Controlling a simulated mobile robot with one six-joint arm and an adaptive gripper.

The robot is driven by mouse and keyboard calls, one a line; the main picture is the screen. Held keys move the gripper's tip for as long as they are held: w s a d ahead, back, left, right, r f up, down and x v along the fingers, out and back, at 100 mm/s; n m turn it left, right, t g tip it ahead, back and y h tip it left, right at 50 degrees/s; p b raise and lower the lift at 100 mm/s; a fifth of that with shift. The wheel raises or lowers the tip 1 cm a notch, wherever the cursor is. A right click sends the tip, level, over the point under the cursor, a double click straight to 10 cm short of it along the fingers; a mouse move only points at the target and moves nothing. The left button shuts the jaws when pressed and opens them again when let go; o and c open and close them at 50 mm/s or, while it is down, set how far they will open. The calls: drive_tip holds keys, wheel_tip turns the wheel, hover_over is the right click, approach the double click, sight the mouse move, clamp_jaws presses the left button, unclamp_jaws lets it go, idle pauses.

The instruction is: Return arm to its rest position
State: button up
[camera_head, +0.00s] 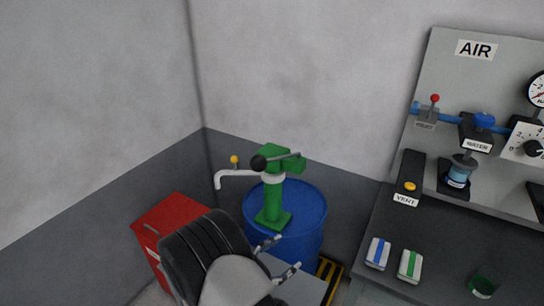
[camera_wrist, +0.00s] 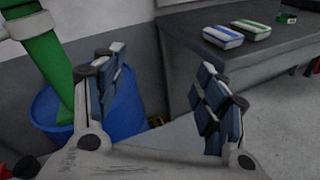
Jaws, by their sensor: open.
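My gripper (camera_head: 281,260) is open and empty in front of the blue drum (camera_head: 308,232) in the head view. My dark and white arm covers part of the red cabinet and the drum's lower front. In the wrist view my gripper (camera_wrist: 162,92) shows two spread fingers with nothing between them. The blue drum (camera_wrist: 125,120) is behind the left finger there, with a green pump (camera_wrist: 45,55) at the upper left. In the head view the green pump (camera_head: 273,203) stands upright on the drum lid. I cannot tell the exact gap between the fingers and the drum.
A red cabinet (camera_head: 172,214) stands at the left. A dark bench (camera_head: 440,235) at the right bears a blue-striped box (camera_head: 378,253), a green-striped box (camera_head: 411,266) and a green cup (camera_head: 484,281). Behind it is a panel (camera_head: 450,75) with gauges and valves.

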drive_tip(key=s+d+r+m+g+y, duration=0.3)
drive_tip(key=s+d+r+m+g, duration=0.8)
drive_tip(key=d+r, duration=0.45)
drive_tip(key=s+a+r+m+t+y, duration=0.2)
drive_tip(key=s+r+m+y, duration=0.2)
drive_tip(key=s, duration=0.4)
drive_tip(key=s+a+r+m+t+y, duration=0.2)
drive_tip(key=s+r+m+t+y, duration=0.1)
drive_tip(key=s+m+y, duration=0.2)
drive_tip(key=s+m, duration=0.2)
drive_tip(key=s, duration=0.1)
drive_tip(key=shift+r+y, duration=0.35)
drive_tip(key=shift+y, duration=0.05)
